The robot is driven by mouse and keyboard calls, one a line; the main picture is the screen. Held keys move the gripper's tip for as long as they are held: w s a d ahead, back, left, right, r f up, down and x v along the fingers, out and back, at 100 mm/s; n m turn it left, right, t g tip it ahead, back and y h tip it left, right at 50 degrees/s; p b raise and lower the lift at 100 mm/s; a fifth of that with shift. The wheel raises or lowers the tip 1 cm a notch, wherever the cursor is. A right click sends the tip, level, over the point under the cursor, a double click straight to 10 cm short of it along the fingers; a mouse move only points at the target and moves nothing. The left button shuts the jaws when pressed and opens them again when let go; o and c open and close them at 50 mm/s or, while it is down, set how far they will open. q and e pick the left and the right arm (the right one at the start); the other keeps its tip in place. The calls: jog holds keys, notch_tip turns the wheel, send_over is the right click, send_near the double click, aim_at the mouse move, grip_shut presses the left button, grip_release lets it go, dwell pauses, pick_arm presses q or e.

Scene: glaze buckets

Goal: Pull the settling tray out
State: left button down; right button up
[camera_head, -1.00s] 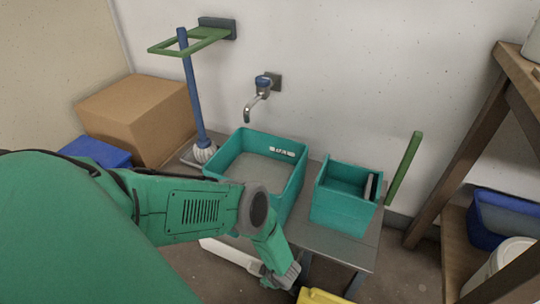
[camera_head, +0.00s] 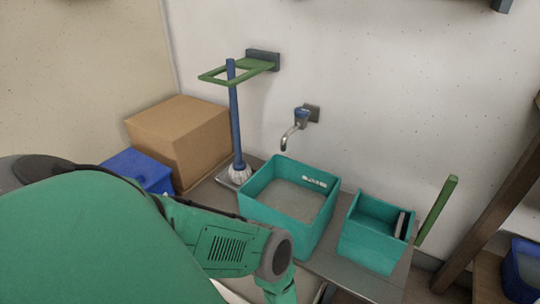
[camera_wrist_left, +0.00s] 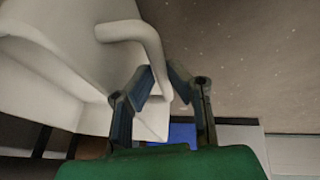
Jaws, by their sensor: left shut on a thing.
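The settling tray (camera_wrist_left: 60,70) is a white tray with a rounded bar handle (camera_wrist_left: 130,33), filling the left of the left wrist view. My left gripper (camera_wrist_left: 160,75) is shut on that handle near its bent end, with a dark finger on either side. In the head view my left arm comes in from the left and leaves the bottom edge, so its gripper is out of that frame. Only a pale strip, probably the tray, shows there beside my arm (camera_head: 238,291). My right gripper is in neither view.
A metal bench (camera_head: 340,272) carries a large teal basin (camera_head: 262,212) and a smaller teal bin (camera_head: 368,246). A blue-handled mop (camera_head: 234,115) stands at the bench's left end. A cardboard box (camera_head: 180,138) and blue bin (camera_head: 140,168) lie left. Wooden shelving (camera_head: 490,225) stands right.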

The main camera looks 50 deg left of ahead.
pick_arm(q)
jog(key=c, duration=1.8)
grip_release()
jog(key=shift+s+a, duration=0.15)
jog(key=shift+a, duration=0.05)
jog(key=shift+c, duration=0.2)
jog(key=shift+d, duration=0.1)
jog(key=v, duration=1.1)
jog(key=shift+d+r, duration=0.2)
jog(key=shift+r, duration=0.15)
notch_tip(320, 180, up, 15)
jog(key=w+m+t+h+p, duration=0.25)
jog(key=m+p, duration=0.35)
jog(key=m, duration=0.5)
jog(key=s+a+r+m+g+h+p, duration=0.1)
jog(key=s+r+m, duration=0.3)
jog(key=r, duration=0.5)
jog(key=s+a+r+m+g+h+p, duration=0.1)
jog(key=s+a+r+m+p, duration=0.1)
jog(key=s+r+m+p, duration=0.2)
notch_tip(320, 180, up, 6)
jog(key=m, duration=0.3)
jog(key=shift+a+r+m, duration=0.15)
jog(key=shift+a+m, duration=0.15)
jog(key=shift+a, duration=0.1)
